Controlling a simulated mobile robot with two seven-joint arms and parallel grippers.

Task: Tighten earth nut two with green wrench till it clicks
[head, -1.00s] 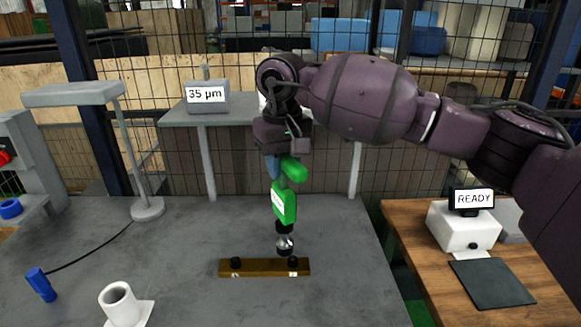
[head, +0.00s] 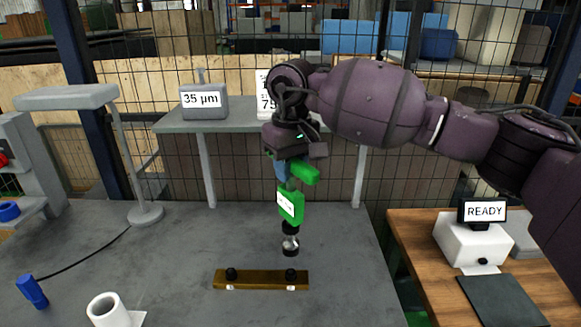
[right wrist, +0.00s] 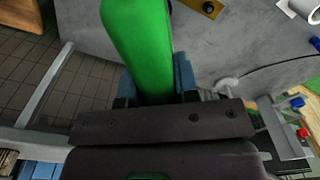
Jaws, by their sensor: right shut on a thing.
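The green wrench (head: 290,205) hangs from my right gripper (head: 284,170), tilted slightly, with its dark and silver socket end (head: 290,245) pointing down. The gripper is shut on its upper green part. In the right wrist view the green wrench (right wrist: 140,45) fills the space between the blue fingers. A brass-coloured bar (head: 261,283) lies on the grey table with two dark nuts, a left one (head: 231,274) and a right one (head: 291,276). The socket is above the right nut with a visible gap. No label shows which nut is two. My left gripper is not seen.
A white cup-like holder (head: 107,309) and a blue tool (head: 32,291) with a cable are at the front left. A lamp-like stand (head: 146,214) stands left. A raised grey shelf (head: 190,122) is behind. A white device reading READY (head: 474,240) stands on the wooden table right.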

